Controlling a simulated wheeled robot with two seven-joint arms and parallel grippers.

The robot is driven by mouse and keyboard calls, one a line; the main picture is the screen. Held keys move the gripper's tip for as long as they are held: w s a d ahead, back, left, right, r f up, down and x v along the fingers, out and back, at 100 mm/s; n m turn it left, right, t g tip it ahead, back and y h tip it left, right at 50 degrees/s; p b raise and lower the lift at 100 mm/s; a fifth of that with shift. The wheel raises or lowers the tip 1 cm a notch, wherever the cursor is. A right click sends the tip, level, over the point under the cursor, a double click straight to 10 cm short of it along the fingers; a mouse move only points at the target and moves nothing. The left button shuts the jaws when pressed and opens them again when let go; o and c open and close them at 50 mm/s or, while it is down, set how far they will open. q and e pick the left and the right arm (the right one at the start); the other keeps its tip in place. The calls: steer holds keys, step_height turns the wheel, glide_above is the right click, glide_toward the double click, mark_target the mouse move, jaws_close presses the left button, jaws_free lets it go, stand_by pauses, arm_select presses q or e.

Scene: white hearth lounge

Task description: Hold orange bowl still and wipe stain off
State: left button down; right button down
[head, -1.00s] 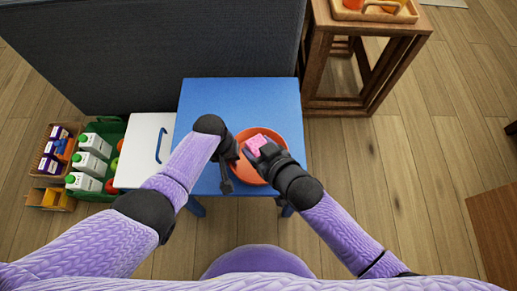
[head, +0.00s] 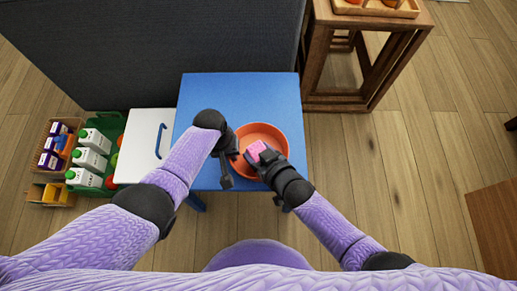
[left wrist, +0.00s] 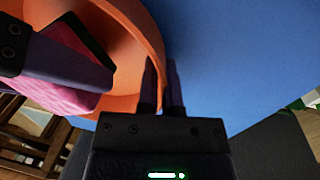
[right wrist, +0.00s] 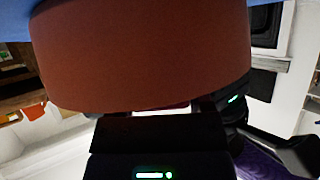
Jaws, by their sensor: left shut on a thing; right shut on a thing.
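The orange bowl (head: 262,130) stands upright on the blue table (head: 240,90). My left gripper (head: 234,156) is shut on the bowl's left rim; the left wrist view shows its fingers (left wrist: 163,80) across the rim (left wrist: 150,40). My right gripper (head: 257,157) is shut on a pink sponge (head: 262,149) inside the bowl. The sponge also shows in the left wrist view (left wrist: 65,95). I cannot tell whether it touches the bowl's inner wall. In the right wrist view the shaded bowl (right wrist: 145,60) fills the middle. I cannot make out a stain.
A white box or lid with a blue handle (head: 145,148) is left of the table. Crates of cartons (head: 90,155) stand farther left. A dark panel (head: 150,50) rises behind the table. A wooden stand with a tray (head: 375,55) is at the back right.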

mark_target(261, 143)
steer(key=shift+f, duration=0.8)
stand_by(0.4)
